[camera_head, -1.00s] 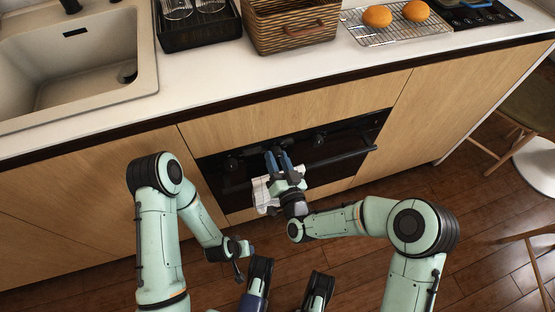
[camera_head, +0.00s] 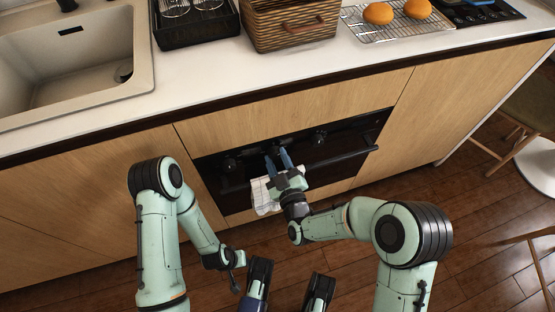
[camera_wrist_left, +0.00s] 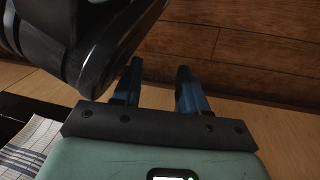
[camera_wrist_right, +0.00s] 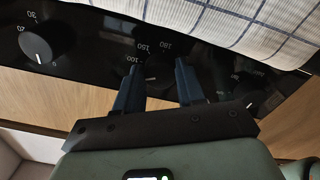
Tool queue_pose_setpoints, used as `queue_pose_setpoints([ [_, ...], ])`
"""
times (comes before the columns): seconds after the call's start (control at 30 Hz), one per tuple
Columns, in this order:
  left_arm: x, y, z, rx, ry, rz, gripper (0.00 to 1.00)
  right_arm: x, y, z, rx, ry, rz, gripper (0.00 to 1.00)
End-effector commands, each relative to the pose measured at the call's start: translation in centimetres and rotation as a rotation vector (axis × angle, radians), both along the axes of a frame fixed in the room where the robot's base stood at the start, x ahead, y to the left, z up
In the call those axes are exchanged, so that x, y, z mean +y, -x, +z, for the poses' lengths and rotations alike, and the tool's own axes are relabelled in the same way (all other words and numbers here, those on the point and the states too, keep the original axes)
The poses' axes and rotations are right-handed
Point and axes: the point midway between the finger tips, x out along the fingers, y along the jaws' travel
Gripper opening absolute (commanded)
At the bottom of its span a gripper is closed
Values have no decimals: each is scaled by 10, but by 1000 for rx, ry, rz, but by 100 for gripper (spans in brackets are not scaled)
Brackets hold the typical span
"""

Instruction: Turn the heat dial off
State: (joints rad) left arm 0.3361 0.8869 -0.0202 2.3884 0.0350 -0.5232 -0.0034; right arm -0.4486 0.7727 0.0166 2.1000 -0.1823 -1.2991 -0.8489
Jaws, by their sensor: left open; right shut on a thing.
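The heat dial (camera_wrist_right: 156,72) is the black middle knob on the oven's black panel, with 100, 150 and 180 printed near it in the right wrist view. My right gripper (camera_head: 278,155) is at this middle knob in the head view. Its two blue fingers (camera_wrist_right: 157,90) stand on either side of the knob and are shut on it. They hide much of the dial, and I cannot read its setting. My left gripper (camera_wrist_left: 155,80) is open and empty, over the wooden floor and away from the oven.
Two other knobs flank the dial, the left one (camera_head: 230,163) and the right one (camera_head: 320,138). A checked towel (camera_head: 262,196) hangs on the oven handle (camera_head: 340,158), close to my right gripper. The counter (camera_head: 200,85) runs above the oven.

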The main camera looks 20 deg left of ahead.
Motion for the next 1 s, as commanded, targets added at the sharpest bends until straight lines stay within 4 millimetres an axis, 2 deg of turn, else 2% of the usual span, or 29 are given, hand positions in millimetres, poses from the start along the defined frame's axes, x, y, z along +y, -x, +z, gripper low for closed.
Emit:
queue_pose_setpoints([
  [0.47, 0, 2, -1, 7, 0, 1, 43, -1, 0, 1, -255, 377, 0, 8],
  [1.0, -2, -10, 9, -35, -2, -2, 43, -1, 0, 3, -519, 767, 1, 8],
])
